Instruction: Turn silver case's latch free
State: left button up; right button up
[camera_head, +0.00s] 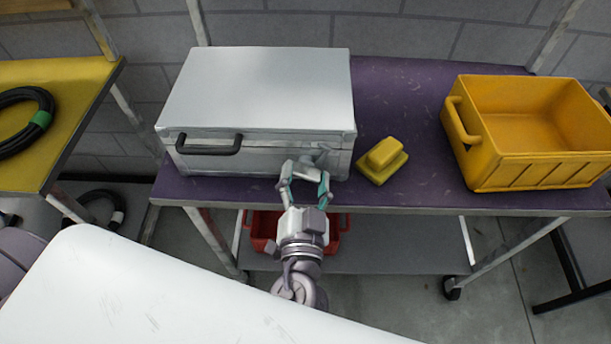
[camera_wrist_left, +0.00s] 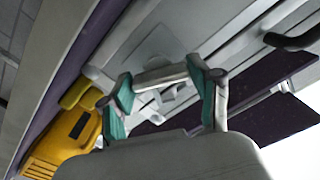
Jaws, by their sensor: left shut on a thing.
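The silver case (camera_head: 258,90) stands closed on the purple-topped cart, with a black handle (camera_head: 208,149) on the left of its front. My left gripper (camera_head: 304,180) is at the right part of the case's front and is shut on the latch. In the left wrist view, the latch (camera_wrist_left: 172,92) shows between the teal fingertips (camera_wrist_left: 165,100) against the case's front. The fingers partly hide it, and its exact turn is hard to tell. The case handle also shows in the left wrist view (camera_wrist_left: 290,40). My right gripper is not in view.
A yellow brush-like block (camera_head: 382,160) lies just right of the case. A yellow crate (camera_head: 530,165) stands at the cart's (camera_head: 400,95) right end. A red bin (camera_head: 262,231) sits on the lower shelf. A yellow table with a black cable (camera_head: 40,115) is at left.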

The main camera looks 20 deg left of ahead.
pick_arm(q)
jog(key=m, duration=0.3)
jog(key=shift+r+p, duration=0.1)
jog(key=shift+p, duration=0.2)
jog(key=m+p, duration=0.1)
jog(key=m, duration=0.2)
jog(key=shift+m, duration=0.3)
jog(key=m+p, duration=0.2)
jog(key=m, duration=0.2)
jog(key=shift+m+p, duration=0.6)
jog(key=shift+m, duration=0.4)
jog(key=o, duration=1.1)
jog(key=shift+o, duration=0.2)
